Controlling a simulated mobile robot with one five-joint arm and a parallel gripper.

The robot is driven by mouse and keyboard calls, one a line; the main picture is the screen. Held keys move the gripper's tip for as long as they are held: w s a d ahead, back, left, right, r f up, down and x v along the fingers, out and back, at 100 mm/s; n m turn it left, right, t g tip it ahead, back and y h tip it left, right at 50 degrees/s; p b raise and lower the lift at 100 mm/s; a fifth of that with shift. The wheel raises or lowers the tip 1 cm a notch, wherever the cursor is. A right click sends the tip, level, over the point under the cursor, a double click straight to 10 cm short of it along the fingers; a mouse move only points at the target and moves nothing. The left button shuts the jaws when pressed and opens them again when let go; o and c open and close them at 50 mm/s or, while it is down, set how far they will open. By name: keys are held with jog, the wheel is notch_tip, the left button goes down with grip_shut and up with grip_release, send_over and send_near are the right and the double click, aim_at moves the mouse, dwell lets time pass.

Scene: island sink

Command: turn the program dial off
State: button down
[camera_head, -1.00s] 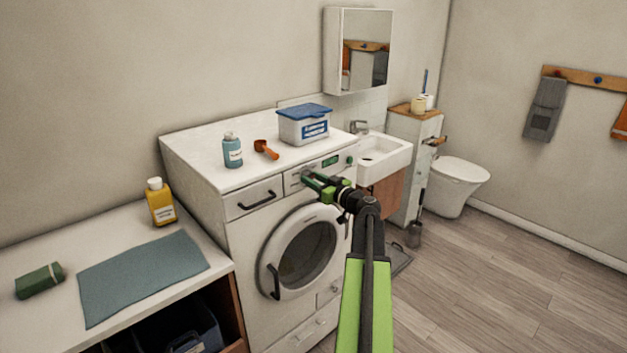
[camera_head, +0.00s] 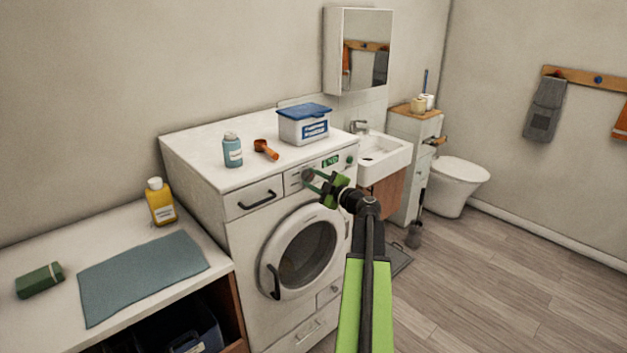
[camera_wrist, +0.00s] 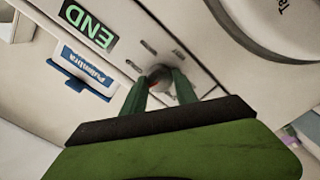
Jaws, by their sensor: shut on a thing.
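The washing machine (camera_head: 250,236) stands against the wall with its round door closed. Its program dial (camera_head: 308,174) sits on the front panel. The dial also shows in the wrist view (camera_wrist: 160,76), grey and round, between my green fingers. My gripper (camera_head: 314,179) is at the panel and shut on the dial; it also shows in the wrist view (camera_wrist: 161,85). The panel's display (camera_wrist: 90,25) reads END in green in the wrist view. The fingers hide part of the dial, and I cannot read its setting.
A blue bottle (camera_head: 232,150), an orange scoop (camera_head: 266,150) and a white box with a blue lid (camera_head: 304,126) stand on the machine's top. The sink (camera_head: 380,158) is just to the right. Floor at the right is clear.

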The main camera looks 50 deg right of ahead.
jog(key=n, duration=0.4)
jog(key=shift+n, duration=0.4)
dwell(0.4)
jog(key=c, duration=0.9)
grip_release()
jog(key=shift+c, duration=0.2)
jog(key=s+a, duration=0.1)
jog(key=s, duration=1.6)
jog(key=shift+s+a, duration=0.15)
jog(key=shift+s, duration=0.1)
